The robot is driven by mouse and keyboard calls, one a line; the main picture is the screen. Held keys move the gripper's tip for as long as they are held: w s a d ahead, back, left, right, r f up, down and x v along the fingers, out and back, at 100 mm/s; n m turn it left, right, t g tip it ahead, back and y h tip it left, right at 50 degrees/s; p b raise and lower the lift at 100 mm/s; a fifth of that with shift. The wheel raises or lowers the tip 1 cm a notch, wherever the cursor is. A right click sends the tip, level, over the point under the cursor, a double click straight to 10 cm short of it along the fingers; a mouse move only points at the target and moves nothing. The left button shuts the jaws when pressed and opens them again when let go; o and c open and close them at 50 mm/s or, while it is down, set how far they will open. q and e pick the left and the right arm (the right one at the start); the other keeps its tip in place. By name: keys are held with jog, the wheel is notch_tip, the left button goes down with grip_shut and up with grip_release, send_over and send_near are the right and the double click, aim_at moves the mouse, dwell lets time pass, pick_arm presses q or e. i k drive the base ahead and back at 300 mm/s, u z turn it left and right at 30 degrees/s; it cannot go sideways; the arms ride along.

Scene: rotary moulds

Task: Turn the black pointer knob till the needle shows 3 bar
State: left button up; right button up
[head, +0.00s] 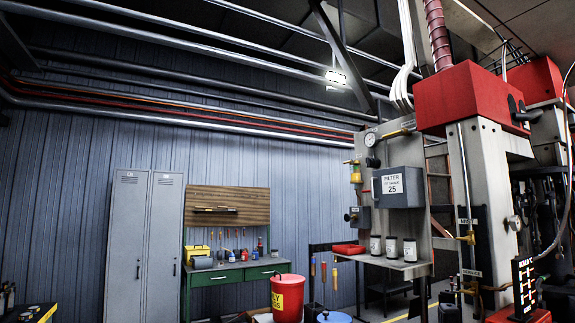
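A grey upright panel (397,139) stands right of centre, some way off. The needles are too small to read. A small dark knob (348,217) sticks out from a grey box (361,218) at the panel's lower left. It may be the black pointer knob, but I cannot tell its shape or where it points. Neither of my grippers is in view.
A grey filter box (398,187) marked 25 is on the panel. Below it, a shelf (408,266) holds several jars and a red tray (348,249). A red bin (287,297) stands in front. A red-topped press (462,95) is at right, lockers (144,245) at left.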

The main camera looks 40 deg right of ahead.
aim_at(369, 163)
jog(key=u, duration=0.3)
jog(key=i, duration=1.8)
jog(key=z, duration=0.8)
jog(key=i, duration=1.05)
jog(key=z, duration=1)
